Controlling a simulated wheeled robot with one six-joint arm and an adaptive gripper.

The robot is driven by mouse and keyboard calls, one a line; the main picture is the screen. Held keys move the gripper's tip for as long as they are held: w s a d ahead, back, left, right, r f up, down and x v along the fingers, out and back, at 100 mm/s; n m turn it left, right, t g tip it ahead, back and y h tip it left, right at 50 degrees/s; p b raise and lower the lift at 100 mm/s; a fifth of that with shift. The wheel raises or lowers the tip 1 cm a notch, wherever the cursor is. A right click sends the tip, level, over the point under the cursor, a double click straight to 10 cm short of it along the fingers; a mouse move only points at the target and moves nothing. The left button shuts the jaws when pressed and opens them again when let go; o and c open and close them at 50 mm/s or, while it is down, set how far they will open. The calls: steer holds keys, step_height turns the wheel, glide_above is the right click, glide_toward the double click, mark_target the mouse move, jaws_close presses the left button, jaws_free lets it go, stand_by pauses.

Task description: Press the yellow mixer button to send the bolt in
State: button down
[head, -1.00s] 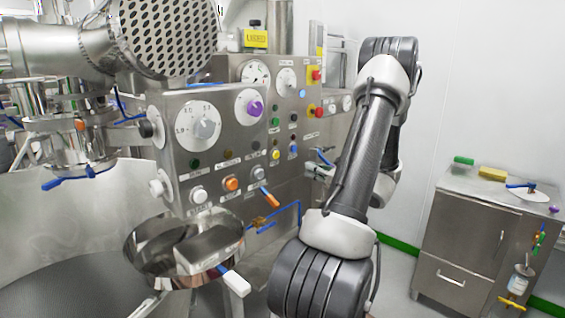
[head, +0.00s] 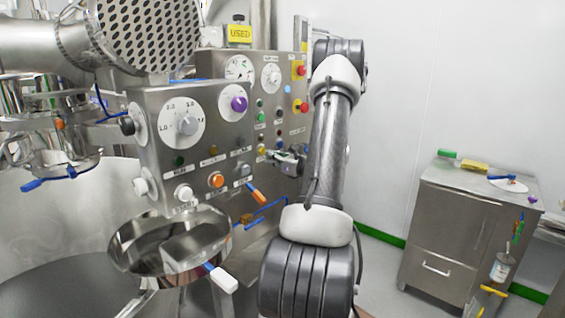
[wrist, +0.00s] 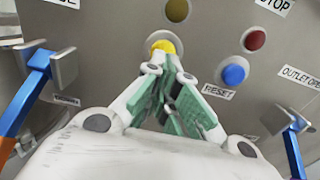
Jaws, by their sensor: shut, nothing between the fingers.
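The yellow button (wrist: 163,46) sits on the steel control panel (wrist: 115,30) in the wrist view, straight ahead of my gripper (wrist: 167,60). My gripper is shut and empty, with its fingertips at the button's lower edge. I cannot tell whether they touch it or stop just short. In the head view, the yellow button (head: 262,151) shows at the left of my gripper (head: 272,155), which reaches to the panel from the right. I cannot make out a bolt in either view.
A blue button (wrist: 233,75) labelled RESET and a red one (wrist: 255,40) sit right of the yellow one. Blue-handled levers (wrist: 25,100) flank the gripper. A steel bowl (head: 130,240) stands below the panel; a steel cabinet (head: 455,225) stands at right.

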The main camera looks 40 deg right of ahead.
steer(key=shift+w, duration=0.85)
steer(key=shift+a, duration=0.1)
